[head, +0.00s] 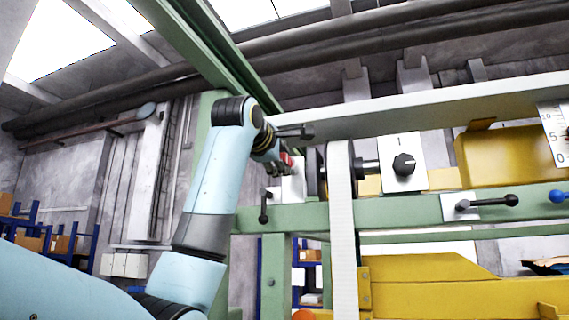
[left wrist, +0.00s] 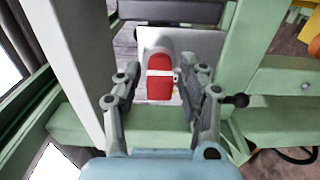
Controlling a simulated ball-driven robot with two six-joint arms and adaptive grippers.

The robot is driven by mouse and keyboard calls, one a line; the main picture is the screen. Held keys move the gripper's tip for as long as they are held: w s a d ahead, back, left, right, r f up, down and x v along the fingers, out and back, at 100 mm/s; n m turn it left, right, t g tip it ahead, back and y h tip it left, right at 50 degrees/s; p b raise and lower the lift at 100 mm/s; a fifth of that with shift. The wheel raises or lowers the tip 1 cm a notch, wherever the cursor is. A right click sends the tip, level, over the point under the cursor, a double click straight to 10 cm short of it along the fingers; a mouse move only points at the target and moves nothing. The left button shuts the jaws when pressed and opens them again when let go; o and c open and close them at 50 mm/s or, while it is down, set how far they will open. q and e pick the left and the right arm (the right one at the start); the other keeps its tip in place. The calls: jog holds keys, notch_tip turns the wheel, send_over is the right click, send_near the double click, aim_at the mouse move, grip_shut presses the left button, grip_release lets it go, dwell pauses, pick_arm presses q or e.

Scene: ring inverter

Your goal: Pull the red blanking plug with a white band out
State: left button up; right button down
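The red blanking plug (left wrist: 159,88) with a white band stands at a white plate (left wrist: 190,48) on the green frame. In the left wrist view it appears between the two fingers of my left gripper (left wrist: 163,76). The fingers are spread, with a gap showing on each side of the plug. In the head view my left gripper (head: 280,160) is close to the plate, and a bit of the red plug (head: 287,159) shows beside the fingers. I cannot tell how deep the plug lies between the fingers. My right gripper is in neither view.
A black-knobbed lever (head: 264,207) hangs just below the left gripper. To the right are a white vertical strip (head: 342,230), a dial plate (head: 404,180) with a black knob, and another lever (head: 487,202). A green beam (head: 400,213) runs below.

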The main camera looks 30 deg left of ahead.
pick_arm(q)
grip_shut()
jog(key=b+v, duration=0.1)
jog(key=v, duration=0.5)
jog(key=shift+b, duration=0.4)
dwell(0.4)
